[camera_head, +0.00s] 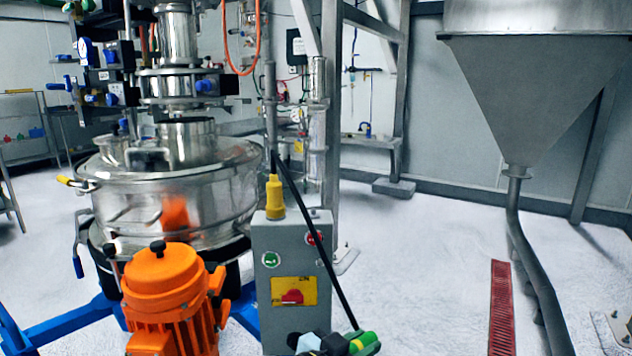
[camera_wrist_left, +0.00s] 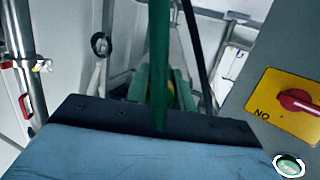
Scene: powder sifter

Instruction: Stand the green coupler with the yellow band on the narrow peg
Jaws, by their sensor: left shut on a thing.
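My left gripper (camera_head: 345,343) is at the bottom of the head view, in front of the grey control box. It is shut on a green piece with a yellow part, which I take for the green coupler (camera_head: 366,341). In the left wrist view a dark green upright shape (camera_wrist_left: 159,62) stands at the middle, with green parts and a small yellow patch behind it. My wrist's black and blue body covers the lower part of that view. I cannot make out the narrow peg in either view. My right gripper is not in view.
The grey control box (camera_head: 267,242) with a red knob stands close beside my left gripper. An orange motor (camera_head: 168,285) and steel sifter (camera_head: 203,208) stand left. The floor right of the box is open, with a red grate (camera_head: 501,305).

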